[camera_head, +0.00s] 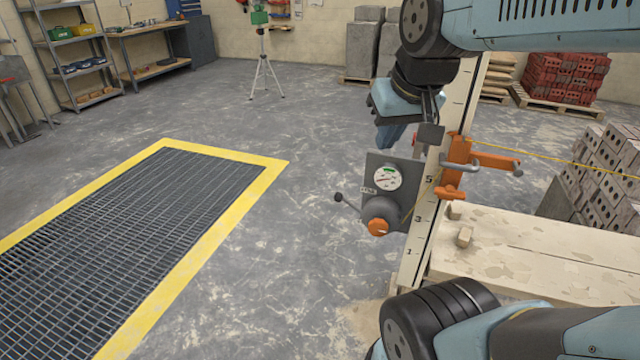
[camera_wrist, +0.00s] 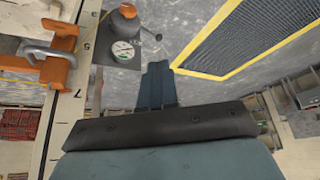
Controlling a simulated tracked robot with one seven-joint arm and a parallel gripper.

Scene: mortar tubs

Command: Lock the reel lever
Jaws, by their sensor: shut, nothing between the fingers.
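The reel (camera_head: 380,213) is a grey drum with an orange cap, on a grey plate fixed to an upright numbered board. A thin dark lever with a ball end (camera_head: 339,197) sticks out to the left of the drum. In the wrist view the reel (camera_wrist: 124,24) is at the top and the lever's ball (camera_wrist: 158,37) points right. A round dial (camera_head: 388,177) sits above the drum. My gripper (camera_head: 388,146) is above the plate, shut and empty, fingers pointing down. In the wrist view my fingertips (camera_wrist: 157,66) are below the ball and apart from it.
An orange clamp (camera_head: 458,160) with a metal loop grips the board just right of the plate. A yellow line runs right from it to stacked bricks (camera_head: 605,170). A pale slab (camera_head: 520,250) lies below. Floor left of the reel is open, with a yellow-edged grate (camera_head: 130,250).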

